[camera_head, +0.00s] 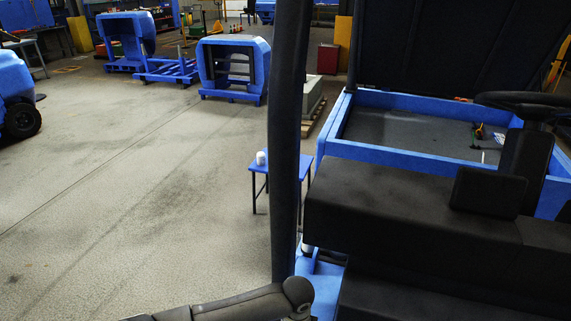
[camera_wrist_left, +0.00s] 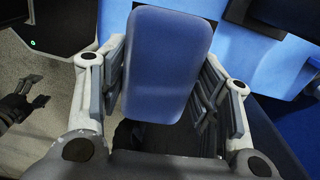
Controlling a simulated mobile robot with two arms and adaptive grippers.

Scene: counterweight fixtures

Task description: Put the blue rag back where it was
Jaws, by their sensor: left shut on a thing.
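The blue rag (camera_wrist_left: 172,35) shows in the left wrist view as a rounded, flat-faced blue pad. My left gripper (camera_wrist_left: 163,72) is shut on it, with grey finger pads along both of its long sides. In the head view my left arm comes in low from the left and ends near the bottom edge, and its fingers and the rag do not show there. The place where the rag was cannot be told from these frames.
A vehicle with a dark seat (camera_head: 400,220), steering wheel (camera_head: 535,103) and blue-edged bed (camera_head: 430,108) fills the right. A small blue table (camera_head: 288,166) bears a white object (camera_head: 261,158). Blue frames (camera_head: 233,68) stand farther back.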

